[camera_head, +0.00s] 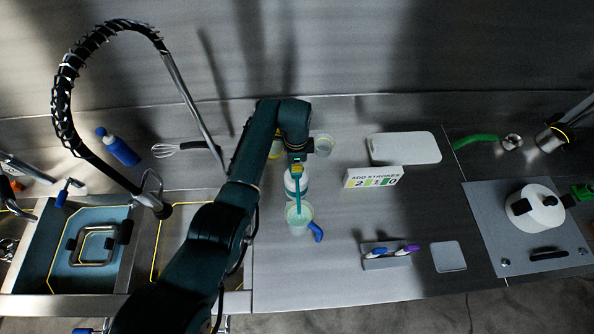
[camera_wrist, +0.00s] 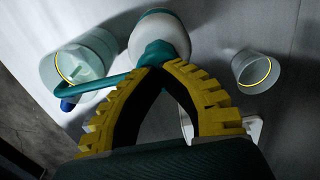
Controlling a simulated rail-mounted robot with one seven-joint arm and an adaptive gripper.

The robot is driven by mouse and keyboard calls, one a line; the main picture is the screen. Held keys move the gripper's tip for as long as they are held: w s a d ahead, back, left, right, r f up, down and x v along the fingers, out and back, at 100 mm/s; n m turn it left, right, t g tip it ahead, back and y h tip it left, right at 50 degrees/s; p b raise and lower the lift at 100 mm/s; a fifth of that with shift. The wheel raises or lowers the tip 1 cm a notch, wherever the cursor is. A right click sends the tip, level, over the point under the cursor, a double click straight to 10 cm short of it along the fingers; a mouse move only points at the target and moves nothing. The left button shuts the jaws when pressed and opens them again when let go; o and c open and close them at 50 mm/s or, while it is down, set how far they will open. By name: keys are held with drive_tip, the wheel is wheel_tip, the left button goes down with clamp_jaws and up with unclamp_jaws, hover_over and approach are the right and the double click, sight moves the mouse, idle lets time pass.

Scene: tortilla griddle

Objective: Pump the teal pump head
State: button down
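The pump bottle is white with a teal top and stands below my gripper; its body shows in the head view (camera_head: 303,184) and the wrist view (camera_wrist: 165,28). The teal pump head (camera_wrist: 155,52) is right at my fingertips, and its long spout (camera_wrist: 108,82) reaches left over a translucent pitcher. The pitcher with a blue handle stands in front of the bottle in the head view (camera_head: 299,217) and at left in the wrist view (camera_wrist: 95,50). My gripper (camera_wrist: 163,67) has its yellow fingertips together, seemingly touching the pump head, with nothing visible between them.
A sign reading "ADD STROKES 2 1 0" (camera_head: 373,177) stands right of the bottle. A clear cup (camera_head: 324,146) is just behind it. A white board (camera_head: 404,148), a marker holder (camera_head: 386,261) and a white pot (camera_head: 536,208) are farther right. Sinks lie left.

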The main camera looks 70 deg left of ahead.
drive_tip(key=shift+r+p, duration=2.05)
drive_tip(key=shift+r, duration=0.15)
drive_tip(key=shift+f, duration=0.1)
drive_tip(key=shift+f+b, duration=0.65)
drive_tip(key=shift+f+b, duration=0.5)
drive_tip(key=shift+f, duration=0.25)
